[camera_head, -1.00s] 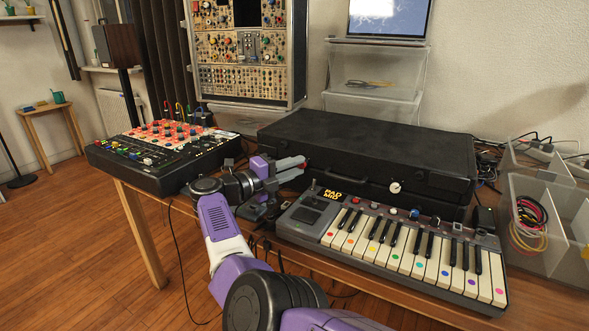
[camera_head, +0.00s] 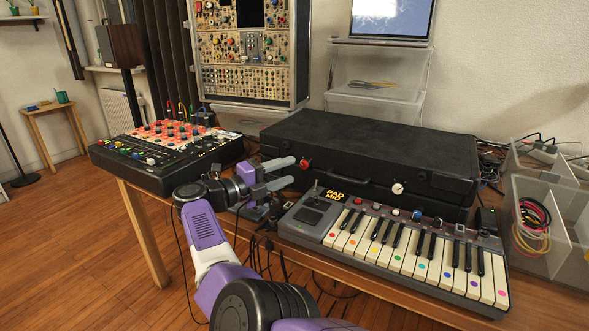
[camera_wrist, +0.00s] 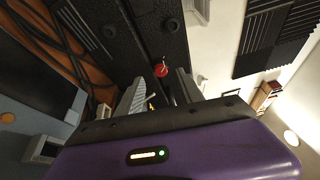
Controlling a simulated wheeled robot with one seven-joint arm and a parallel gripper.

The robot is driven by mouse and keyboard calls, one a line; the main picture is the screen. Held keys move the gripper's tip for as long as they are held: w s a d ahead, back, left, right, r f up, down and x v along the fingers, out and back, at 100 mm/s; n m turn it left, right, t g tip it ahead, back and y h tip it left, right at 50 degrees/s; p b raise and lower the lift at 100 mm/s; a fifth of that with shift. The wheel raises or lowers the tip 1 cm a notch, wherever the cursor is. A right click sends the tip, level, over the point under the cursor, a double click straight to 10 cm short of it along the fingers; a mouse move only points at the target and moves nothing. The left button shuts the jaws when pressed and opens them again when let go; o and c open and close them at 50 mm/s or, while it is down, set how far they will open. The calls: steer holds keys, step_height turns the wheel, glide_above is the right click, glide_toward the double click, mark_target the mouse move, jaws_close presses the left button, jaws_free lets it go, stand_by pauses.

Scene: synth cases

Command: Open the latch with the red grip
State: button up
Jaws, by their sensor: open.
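The black case (camera_head: 370,150) lies shut on the table, with a latch with a red grip (camera_head: 304,164) on the left of its front face. A second latch with a white grip (camera_head: 398,188) is further right. My gripper (camera_head: 291,171) is open, just left of the red grip, with its fingers pointing towards it. In the wrist view the red grip (camera_wrist: 161,69) shows beyond and between the two open fingers (camera_wrist: 158,88), and they appear apart from it. The latch body behind the grip is too small to make out.
A keyboard (camera_head: 400,250) stands close in front of the case. A mixer (camera_head: 165,155) is on the left, and clear bins with cables (camera_head: 540,220) are on the right. Loose cables hang at the table's front edge below my gripper.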

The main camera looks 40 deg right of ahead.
steer(key=a, duration=0.3)
steer(key=shift+w+a, duration=0.1)
steer(key=shift+a, duration=0.25)
